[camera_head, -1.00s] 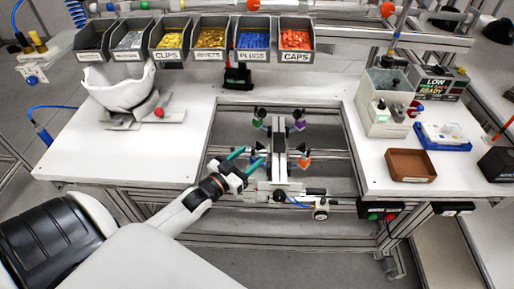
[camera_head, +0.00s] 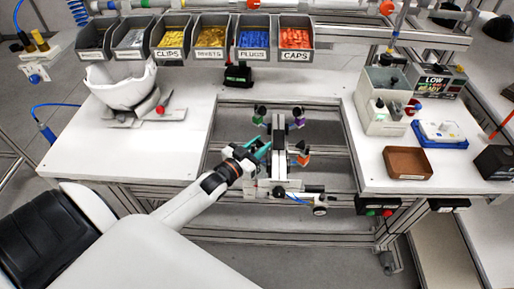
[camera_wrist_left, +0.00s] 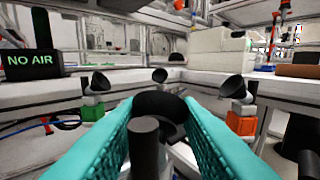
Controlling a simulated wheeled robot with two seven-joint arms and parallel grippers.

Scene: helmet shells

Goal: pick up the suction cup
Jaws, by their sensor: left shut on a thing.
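My left gripper (camera_head: 262,152) is at the left side of the fixture in the middle of the bench. In the left wrist view its teal fingers (camera_wrist_left: 158,130) are shut on a black suction cup (camera_wrist_left: 160,104), with a finger on each side of it. A dark round post stands in front of the cup and hides part of it. In the head view the held cup is mostly hidden by the gripper. Other black cups stand on the fixture, one over a green block (camera_wrist_left: 92,110) and one over an orange block (camera_wrist_left: 241,122). My right gripper is not in view.
The fixture (camera_head: 279,155) stands in a gap between two white table tops. A white helmet shell (camera_head: 120,88) rests on a stand at left. Labelled bins (camera_head: 210,38) line the back. A brown tray (camera_head: 407,163) and a blue tray (camera_head: 440,134) are at right.

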